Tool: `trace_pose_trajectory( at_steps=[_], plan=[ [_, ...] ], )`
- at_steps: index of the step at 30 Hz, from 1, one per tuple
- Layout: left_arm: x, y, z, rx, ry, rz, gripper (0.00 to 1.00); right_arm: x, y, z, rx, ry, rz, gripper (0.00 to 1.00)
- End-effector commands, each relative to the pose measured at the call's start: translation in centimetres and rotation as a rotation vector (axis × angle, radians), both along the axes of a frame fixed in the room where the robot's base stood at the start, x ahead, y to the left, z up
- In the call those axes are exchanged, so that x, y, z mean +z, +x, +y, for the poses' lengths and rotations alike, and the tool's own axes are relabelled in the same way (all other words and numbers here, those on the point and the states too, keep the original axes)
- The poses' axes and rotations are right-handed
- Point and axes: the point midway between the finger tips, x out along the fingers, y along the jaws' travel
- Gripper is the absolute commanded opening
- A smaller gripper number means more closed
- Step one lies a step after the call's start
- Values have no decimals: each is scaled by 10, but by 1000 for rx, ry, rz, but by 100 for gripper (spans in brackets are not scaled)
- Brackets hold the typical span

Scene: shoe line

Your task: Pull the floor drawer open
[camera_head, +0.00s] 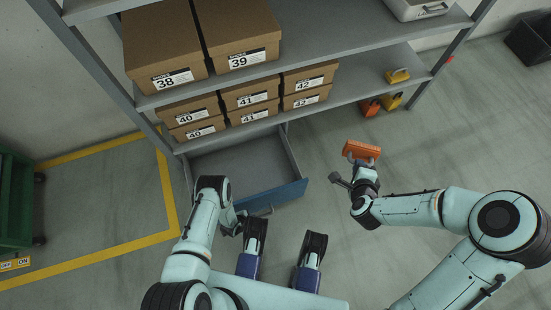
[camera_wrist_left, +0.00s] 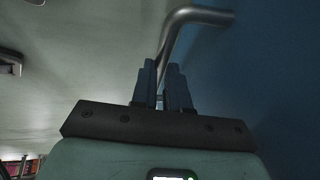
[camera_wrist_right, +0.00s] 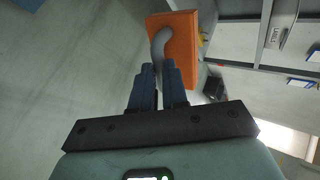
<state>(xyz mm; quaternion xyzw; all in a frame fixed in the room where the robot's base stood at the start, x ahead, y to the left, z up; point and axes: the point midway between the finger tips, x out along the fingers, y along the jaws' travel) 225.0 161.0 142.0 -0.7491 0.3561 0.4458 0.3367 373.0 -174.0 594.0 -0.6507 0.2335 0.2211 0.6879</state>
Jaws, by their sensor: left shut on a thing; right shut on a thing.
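The floor drawer (camera_head: 240,168) is pulled out under the bottom shelf. Its grey inside shows and looks empty. Its blue front (camera_head: 283,196) faces me. My left gripper (camera_head: 243,214) is at the drawer front. In the left wrist view my left gripper (camera_wrist_left: 162,75) is shut on the bent metal handle (camera_wrist_left: 192,17) beside the blue front (camera_wrist_left: 265,75). My right gripper (camera_head: 358,167) holds an orange case (camera_head: 361,149) above the floor, right of the drawer. In the right wrist view my right gripper (camera_wrist_right: 160,72) is shut on the grey handle (camera_wrist_right: 160,45) of this case (camera_wrist_right: 182,42).
Shoe boxes (camera_head: 250,97) stand on the shelves above the drawer. A yellow case (camera_head: 398,76) sits on the lower shelf; orange (camera_head: 369,107) and yellow (camera_head: 391,101) cases are on the floor beneath. A green cart (camera_head: 17,200) stands left.

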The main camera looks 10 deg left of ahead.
Motion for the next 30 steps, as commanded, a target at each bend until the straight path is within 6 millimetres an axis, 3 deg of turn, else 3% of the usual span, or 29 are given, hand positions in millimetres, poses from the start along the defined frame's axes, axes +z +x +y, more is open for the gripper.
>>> trace_pose_trajectory(
  at_steps=[13, 14, 15, 16, 25, 30],
  plan=[
    [0, -2, 0, 0, 2, 1, 0, 1, 0, 0, 0, 0, -1, 0],
    [0, -2, 0, 0, 2, 1, 24, 1, 0, 0, 0, 0, -1, 0],
    [0, -2, 0, 0, 2, 1, 37, 1, 0, 0, 0, 0, -1, 0],
    [0, -2, 0, 0, 2, 1, 40, 1, 0, 0, 0, 0, -1, 0],
    [2, -2, 0, 1, 1, 0, 40, 2, 0, 0, 0, 0, -1, 0],
    [21, -8, 5, 1, 1, 0, 40, 16, -1, 0, 0, 0, -6, 0]
  ],
)
